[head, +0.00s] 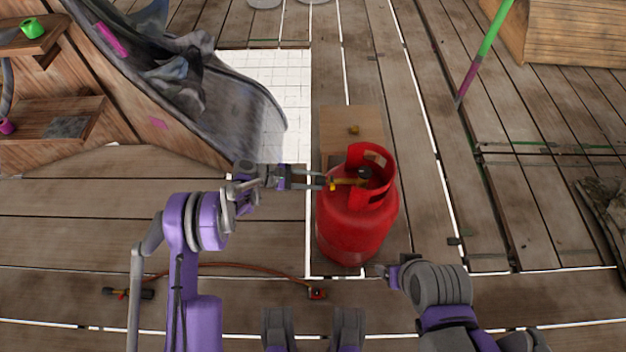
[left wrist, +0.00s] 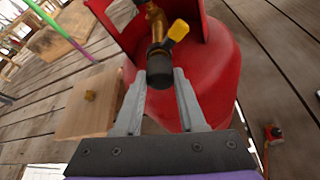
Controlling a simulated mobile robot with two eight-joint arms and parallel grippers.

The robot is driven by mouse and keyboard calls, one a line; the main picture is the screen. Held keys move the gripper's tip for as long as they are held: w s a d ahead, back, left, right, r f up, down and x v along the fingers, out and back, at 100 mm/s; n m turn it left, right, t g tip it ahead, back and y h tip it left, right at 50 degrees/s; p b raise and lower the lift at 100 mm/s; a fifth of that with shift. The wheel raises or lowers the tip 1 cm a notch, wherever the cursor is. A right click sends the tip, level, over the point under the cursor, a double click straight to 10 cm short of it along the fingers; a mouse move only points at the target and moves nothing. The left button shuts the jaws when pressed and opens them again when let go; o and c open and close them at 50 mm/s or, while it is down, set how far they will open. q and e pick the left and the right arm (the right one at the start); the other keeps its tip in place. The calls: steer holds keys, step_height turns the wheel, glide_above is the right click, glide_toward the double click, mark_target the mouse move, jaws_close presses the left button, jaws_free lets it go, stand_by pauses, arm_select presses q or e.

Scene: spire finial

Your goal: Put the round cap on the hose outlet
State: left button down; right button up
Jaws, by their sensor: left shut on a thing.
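A red gas cylinder (head: 352,232) stands upright on the plank floor, with a brass valve (left wrist: 155,22) inside its collar. My left gripper (head: 322,182) reaches in from the left at the valve. In the left wrist view, its fingers (left wrist: 160,82) are shut on a dark round cap (left wrist: 160,68). The cap is in line with the brass hose outlet and appears to meet its end; I cannot tell whether it is seated. A yellow lever (left wrist: 179,29) sits beside the outlet. My right gripper (head: 382,270) is low, right of the cylinder; its jaw state is unclear.
A wooden block (head: 340,118) behind the cylinder carries a small brass piece (head: 353,129). An orange hose (head: 235,266) with end fittings lies on the floor in front. A sloping panel with cloth stands at the left. Floor to the right is mostly clear.

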arm_select(q)
steer(key=shift+d, duration=0.55)
steer(key=shift+c, duration=2)
jaws_free()
steer(key=p+v, duration=0.1)
steer(key=v, duration=0.9)
steer(key=shift+a+r, duration=0.15)
steer(key=shift+a, duration=0.25)
steer(key=shift+s, duration=0.1)
